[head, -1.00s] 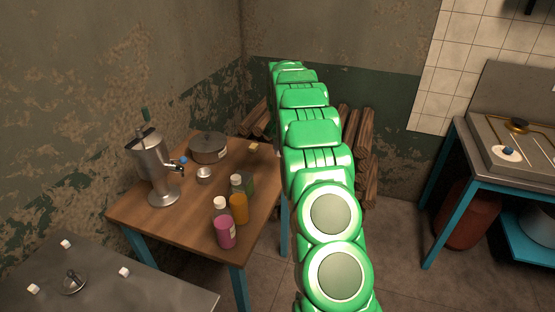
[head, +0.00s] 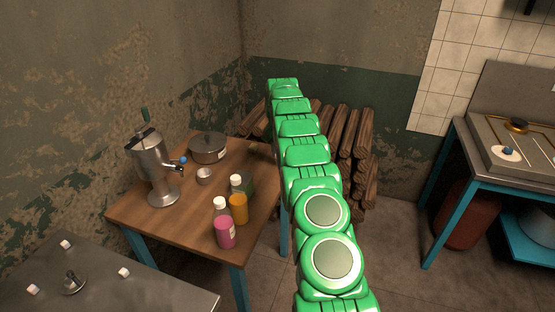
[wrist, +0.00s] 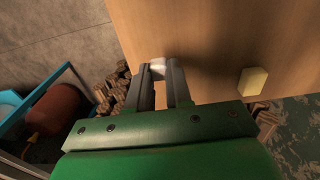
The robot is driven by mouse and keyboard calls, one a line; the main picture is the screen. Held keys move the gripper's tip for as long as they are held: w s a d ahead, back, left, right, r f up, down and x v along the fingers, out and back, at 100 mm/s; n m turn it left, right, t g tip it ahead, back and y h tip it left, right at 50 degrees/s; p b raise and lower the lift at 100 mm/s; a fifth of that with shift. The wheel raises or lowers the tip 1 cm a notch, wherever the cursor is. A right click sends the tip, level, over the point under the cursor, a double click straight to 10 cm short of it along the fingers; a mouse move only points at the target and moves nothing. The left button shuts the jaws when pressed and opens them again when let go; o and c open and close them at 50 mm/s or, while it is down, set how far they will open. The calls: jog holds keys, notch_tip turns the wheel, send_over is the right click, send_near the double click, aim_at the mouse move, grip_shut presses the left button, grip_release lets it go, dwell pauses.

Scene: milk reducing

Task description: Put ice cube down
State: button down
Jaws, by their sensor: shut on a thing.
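My gripper (wrist: 160,76) shows in the wrist view, shut on a small white ice cube (wrist: 157,67) between its fingertips. The gripper and cube are over or near the edge of a wooden tabletop (wrist: 205,30); I cannot tell whether the cube touches the wood. In the head view my green arm reaches away and hides the gripper and the cube. The wooden table (head: 185,222) is left of the arm there. Several small white cubes lie on the grey metal table, one at its far side (head: 66,244) and one to the right (head: 124,272).
A yellow block (wrist: 252,82) is right of my gripper. Firewood (head: 350,150) is stacked behind.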

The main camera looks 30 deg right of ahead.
jog(key=shift+w+d+f, duration=0.1)
jog(key=shift+w+f, duration=0.2)
jog(key=shift+f, duration=0.1)
jog(key=shift+w+f, duration=0.15)
jog(key=shift+d+f, duration=0.1)
jog(key=shift+f, duration=1.6)
jog(key=c, duration=1)
grip_release()
jog(key=shift+f, duration=0.1)
jog(key=shift+c, duration=0.2)
